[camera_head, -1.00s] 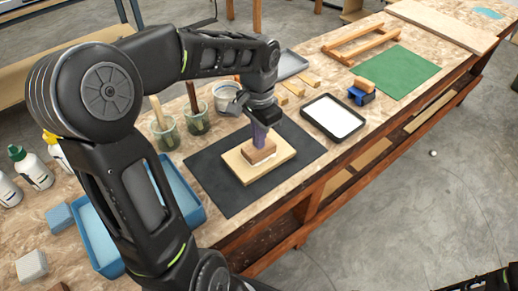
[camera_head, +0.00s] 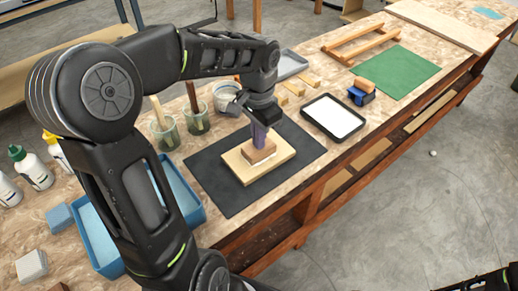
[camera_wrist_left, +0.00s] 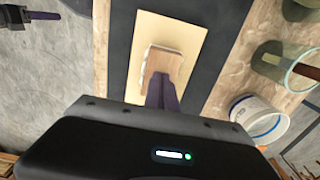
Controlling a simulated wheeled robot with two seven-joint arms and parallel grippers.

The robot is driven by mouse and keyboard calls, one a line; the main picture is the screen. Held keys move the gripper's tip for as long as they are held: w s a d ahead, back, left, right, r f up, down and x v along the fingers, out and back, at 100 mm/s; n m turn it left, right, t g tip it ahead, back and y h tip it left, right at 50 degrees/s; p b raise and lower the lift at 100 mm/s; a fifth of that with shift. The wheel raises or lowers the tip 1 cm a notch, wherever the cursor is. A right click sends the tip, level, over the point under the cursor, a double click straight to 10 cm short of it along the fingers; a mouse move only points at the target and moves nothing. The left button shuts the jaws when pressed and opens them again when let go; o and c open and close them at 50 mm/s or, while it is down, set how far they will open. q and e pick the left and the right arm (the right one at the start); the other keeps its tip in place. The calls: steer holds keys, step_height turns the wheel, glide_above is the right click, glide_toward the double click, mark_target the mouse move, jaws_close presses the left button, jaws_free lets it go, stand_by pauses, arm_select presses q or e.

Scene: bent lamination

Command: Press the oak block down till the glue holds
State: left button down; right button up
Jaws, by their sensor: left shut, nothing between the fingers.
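The oak block (camera_head: 262,155) lies on a pale wooden board (camera_head: 283,153), on a dark mat (camera_head: 220,192). A whitish edge shows beneath the block. My left gripper (camera_head: 260,143) points down, shut and empty, its purple fingertips against the top of the block. In the left wrist view the block (camera_wrist_left: 168,61) sits on the board (camera_wrist_left: 165,27), with the shut fingers (camera_wrist_left: 161,92) over its near part, which they hide. What seems to be my right gripper (camera_wrist_left: 12,17) is at that view's top left edge, too cut off to read.
Glass jars with brushes (camera_head: 164,137), a white tub (camera_head: 225,95) and a black-rimmed tray (camera_head: 334,117) stand around the mat. A blue tray (camera_head: 103,243) is left of it. A green mat (camera_head: 396,71) lies farther right. The mat's right part is free.

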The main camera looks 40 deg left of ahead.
arm_select(q)
steer(key=shift+s, duration=0.1)
step_height(320, 180, up, 7)
steer(key=p, duration=0.6)
steer(key=shift+f, duration=0.1)
stand_by(0.7)
